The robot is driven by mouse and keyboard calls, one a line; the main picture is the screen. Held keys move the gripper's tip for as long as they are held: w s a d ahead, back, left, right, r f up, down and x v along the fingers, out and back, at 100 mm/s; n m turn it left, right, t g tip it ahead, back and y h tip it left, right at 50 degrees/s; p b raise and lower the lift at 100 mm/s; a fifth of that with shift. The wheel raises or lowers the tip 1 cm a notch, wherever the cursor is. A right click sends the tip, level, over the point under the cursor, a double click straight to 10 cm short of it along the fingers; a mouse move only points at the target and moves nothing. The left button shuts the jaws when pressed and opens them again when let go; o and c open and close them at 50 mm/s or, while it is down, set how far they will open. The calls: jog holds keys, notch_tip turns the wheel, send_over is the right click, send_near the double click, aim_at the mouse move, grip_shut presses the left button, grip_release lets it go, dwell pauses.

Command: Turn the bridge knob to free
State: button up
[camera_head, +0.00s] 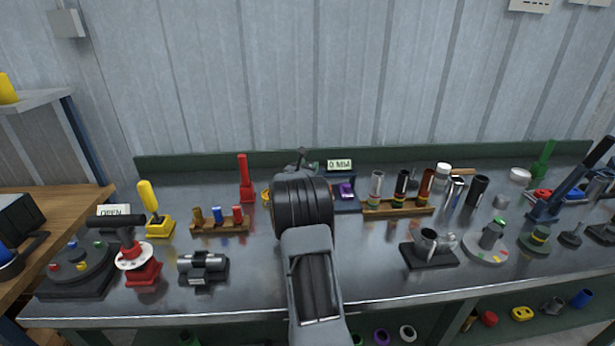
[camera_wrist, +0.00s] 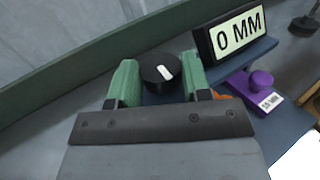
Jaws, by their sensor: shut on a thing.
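The bridge knob (camera_wrist: 160,72) is a round black knob with a short white mark on its top, in the upper middle of the wrist view. The mark slants from upper left to lower right. My gripper (camera_wrist: 158,78) is shut on the knob, with one green finger on its left side and one on its right. In the head view, my arm hides the knob and most of the gripper. A display reading "0 MM" (camera_wrist: 236,34) stands right of the knob; it also shows in the head view (camera_head: 340,165).
A purple block (camera_wrist: 252,92) with a label sits on a blue base (camera_wrist: 292,118) to the right. A rack of cylinders (camera_head: 398,208) is right of my arm; a red upright handle (camera_head: 245,180) is on its left. The green back edge (camera_wrist: 80,65) runs behind.

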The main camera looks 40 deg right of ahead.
jog(key=shift+n+t+y+b, duration=0.3)
jog(key=shift+n+t+b, duration=0.1)
jog(key=shift+t, duration=0.2)
jog(key=o, duration=0.9)
jog(key=shift+o, duration=0.2)
jog(key=shift+s, duration=0.1)
jog(key=b+v, duration=0.1)
jog(key=v, duration=1.2)
jog(key=shift+a, duration=0.4)
jog(key=shift+s+r, duration=0.1)
jog(key=shift+s, duration=0.05)
